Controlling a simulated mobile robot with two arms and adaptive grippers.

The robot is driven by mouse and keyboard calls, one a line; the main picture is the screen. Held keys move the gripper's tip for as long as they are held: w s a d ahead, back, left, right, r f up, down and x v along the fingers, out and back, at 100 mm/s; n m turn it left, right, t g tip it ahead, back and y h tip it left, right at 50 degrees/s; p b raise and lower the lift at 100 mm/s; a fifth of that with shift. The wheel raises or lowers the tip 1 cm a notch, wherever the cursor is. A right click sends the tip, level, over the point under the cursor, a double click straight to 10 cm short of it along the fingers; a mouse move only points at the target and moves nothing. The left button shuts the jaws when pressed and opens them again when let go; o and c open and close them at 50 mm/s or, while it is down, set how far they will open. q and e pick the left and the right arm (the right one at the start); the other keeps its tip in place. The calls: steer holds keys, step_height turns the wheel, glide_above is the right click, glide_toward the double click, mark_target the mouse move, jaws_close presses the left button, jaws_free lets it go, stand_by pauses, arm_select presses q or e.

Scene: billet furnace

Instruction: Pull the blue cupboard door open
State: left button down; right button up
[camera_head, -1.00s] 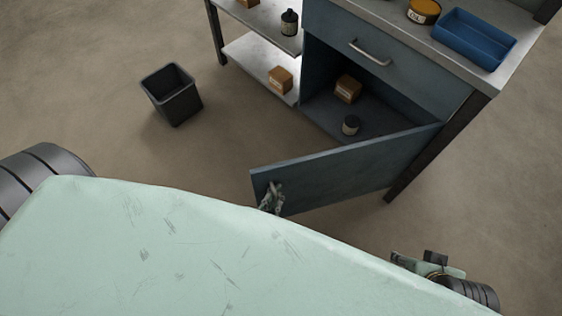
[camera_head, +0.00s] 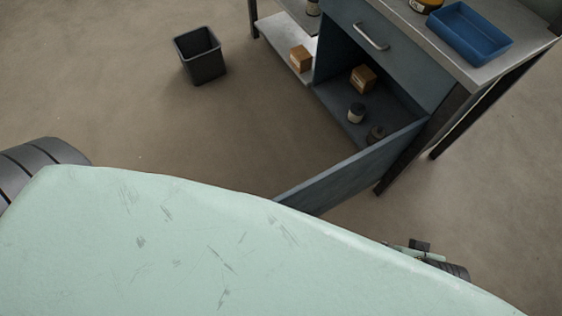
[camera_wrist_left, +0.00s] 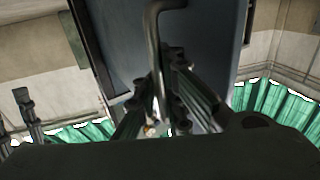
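The blue cupboard door (camera_head: 352,178) is hinged at the cupboard's right side and stands wide open, its free edge toward me and partly hidden by my pale green body. It also shows as a blue-grey panel in the left wrist view (camera_wrist_left: 208,42). A bent metal bar handle (camera_wrist_left: 153,45) on it runs down between the fingers of my left gripper (camera_wrist_left: 168,98), which is closed around the handle. My left gripper is hidden in the head view.
Inside the cupboard (camera_head: 335,95) are a brown box (camera_head: 363,78) and two small jars. A drawer with a handle (camera_head: 371,37) is above. A blue tray (camera_head: 468,32) lies on the worktop. A dark bin (camera_head: 200,56) stands on open floor at the left.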

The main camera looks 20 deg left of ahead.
arm_select(q)
steer(key=shift+s+a+f, duration=0.25)
steer(key=shift+s+a, duration=0.2)
steer(key=shift+s, duration=0.05)
steer(key=c, duration=2.2)
jaws_free()
steer(key=shift+o, duration=0.4)
steer(key=shift+r, duration=0.1)
steer(key=shift+d, duration=0.1)
steer(key=shift+w+d, duration=0.1)
steer(key=shift+r, duration=0.1)
